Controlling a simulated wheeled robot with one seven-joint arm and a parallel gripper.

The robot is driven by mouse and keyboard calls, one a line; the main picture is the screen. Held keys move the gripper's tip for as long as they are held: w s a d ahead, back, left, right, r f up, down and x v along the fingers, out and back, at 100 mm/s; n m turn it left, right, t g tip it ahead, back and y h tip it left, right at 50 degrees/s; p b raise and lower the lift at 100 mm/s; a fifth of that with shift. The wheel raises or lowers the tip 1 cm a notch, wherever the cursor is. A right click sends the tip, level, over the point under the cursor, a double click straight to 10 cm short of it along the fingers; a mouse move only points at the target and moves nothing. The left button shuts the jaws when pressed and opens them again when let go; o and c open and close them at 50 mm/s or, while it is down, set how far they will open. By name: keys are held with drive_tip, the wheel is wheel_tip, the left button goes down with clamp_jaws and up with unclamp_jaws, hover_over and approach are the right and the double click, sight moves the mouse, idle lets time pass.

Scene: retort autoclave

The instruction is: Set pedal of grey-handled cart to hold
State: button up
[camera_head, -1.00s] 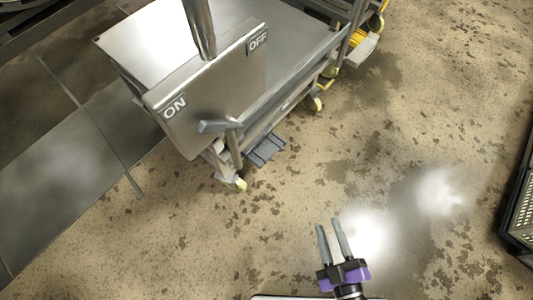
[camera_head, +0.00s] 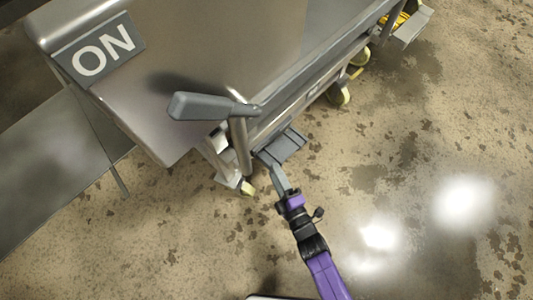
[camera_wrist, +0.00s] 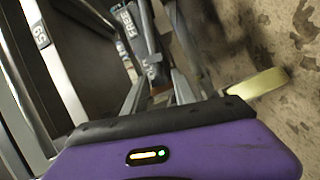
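The cart with the grey handle (camera_head: 212,107) fills the upper left of the head view. Its grey foot pedal (camera_head: 284,146) sticks out low beside the near caster. My gripper (camera_head: 279,178) is at the pedal's near edge, its fingers seen edge-on and overlapping; whether they touch the pedal is unclear. In the wrist view two grey fingers (camera_wrist: 160,90) show apart, with nothing clearly held between them. Beyond them a grey part bears a "FREE" label (camera_wrist: 128,20), partly cut off by the frame.
A plate marked "ON" (camera_head: 102,50) is at the upper left. A pale yellow caster (camera_head: 247,187) stands left of my gripper; a caster also shows in the wrist view (camera_wrist: 258,84). Yellow and grey parts (camera_head: 405,22) lie farther back. Stained floor (camera_head: 420,200) is clear at right.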

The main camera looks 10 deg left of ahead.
sight(267, 155)
drive_tip(key=b+x, duration=0.2)
drive_tip(key=x, duration=0.5)
drive_tip(key=shift+w+a+b, duration=0.15)
drive_tip(key=shift+b, duration=0.2)
drive_tip(key=shift+r, duration=0.1)
drive_tip(key=shift+c, duration=0.4)
clamp_jaws()
idle(0.5)
